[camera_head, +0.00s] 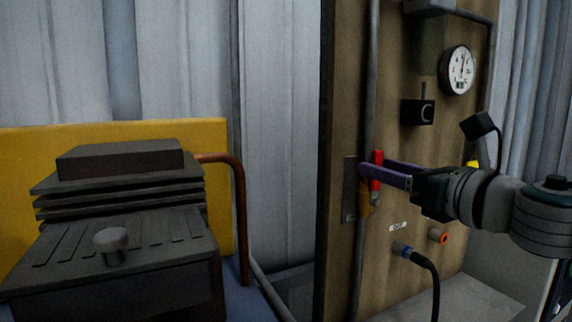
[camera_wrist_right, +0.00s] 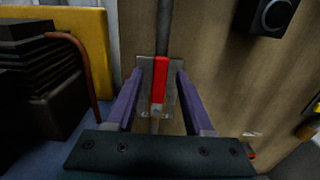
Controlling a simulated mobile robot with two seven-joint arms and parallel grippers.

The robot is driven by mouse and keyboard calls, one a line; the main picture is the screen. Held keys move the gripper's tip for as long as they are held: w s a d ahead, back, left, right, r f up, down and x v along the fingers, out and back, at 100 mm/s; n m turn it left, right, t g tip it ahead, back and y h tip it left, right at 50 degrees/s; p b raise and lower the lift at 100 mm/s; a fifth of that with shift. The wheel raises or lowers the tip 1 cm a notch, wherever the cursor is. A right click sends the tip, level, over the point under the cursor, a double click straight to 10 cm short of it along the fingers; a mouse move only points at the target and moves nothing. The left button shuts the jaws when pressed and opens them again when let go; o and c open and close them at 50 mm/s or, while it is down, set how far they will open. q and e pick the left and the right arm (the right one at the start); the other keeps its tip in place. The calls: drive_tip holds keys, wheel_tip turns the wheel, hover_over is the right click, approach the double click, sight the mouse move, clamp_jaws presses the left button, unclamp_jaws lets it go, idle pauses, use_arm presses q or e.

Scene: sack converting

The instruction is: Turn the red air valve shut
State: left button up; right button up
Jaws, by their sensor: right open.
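The red air valve handle (camera_head: 377,184) is on a grey vertical pipe on the wooden panel, right of centre in the head view. In the right wrist view the red handle (camera_wrist_right: 160,80) stands upright, in line with the pipe, over a grey plate (camera_wrist_right: 144,72). My right gripper (camera_head: 367,172) reaches in from the right at the handle. In the right wrist view its two purple fingers (camera_wrist_right: 160,78) are open, one on each side of the handle, with a gap on both sides. My left gripper is not in view.
The wooden panel (camera_head: 400,150) also carries a round gauge (camera_head: 458,70), a black switch box (camera_head: 418,111), a black hose (camera_head: 434,275) and an orange-ringed port (camera_head: 437,236). A dark ribbed machine (camera_head: 110,240) with a copper pipe (camera_head: 240,210) stands at left.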

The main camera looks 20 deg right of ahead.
drive_tip(key=shift+w+a, duration=0.1)
drive_tip(key=shift+w, duration=0.9)
drive_tip(key=shift+c, duration=0.3)
clamp_jaws()
idle(0.5)
